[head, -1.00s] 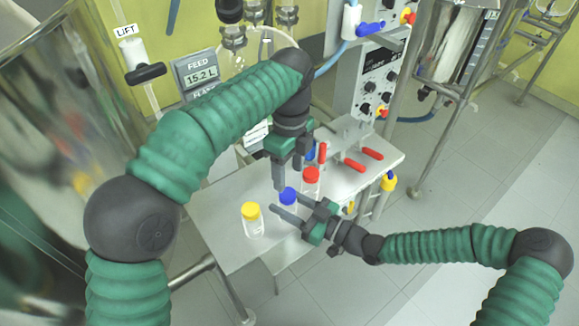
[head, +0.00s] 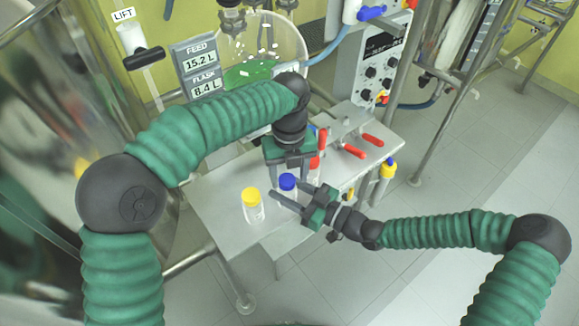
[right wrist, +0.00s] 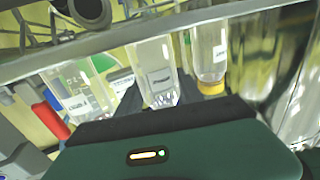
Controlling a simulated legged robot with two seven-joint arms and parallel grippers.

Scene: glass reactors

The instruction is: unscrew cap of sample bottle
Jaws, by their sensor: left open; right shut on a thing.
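The sample bottle with a blue cap (head: 288,182) stands upright on the bench. My right gripper (head: 288,196) is shut on its body from the right, below the cap. A yellow-capped bottle (head: 252,205) stands to the left. A red-capped bottle (head: 315,162) is partly hidden behind the left gripper.
The grey bench (head: 225,205) is clear at its front left. Red-handled clamps (head: 355,151) lie at its back right, with a yellow-and-blue fitting (head: 388,168) at its right edge. A glass vessel with green liquid (head: 250,72) stands behind.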

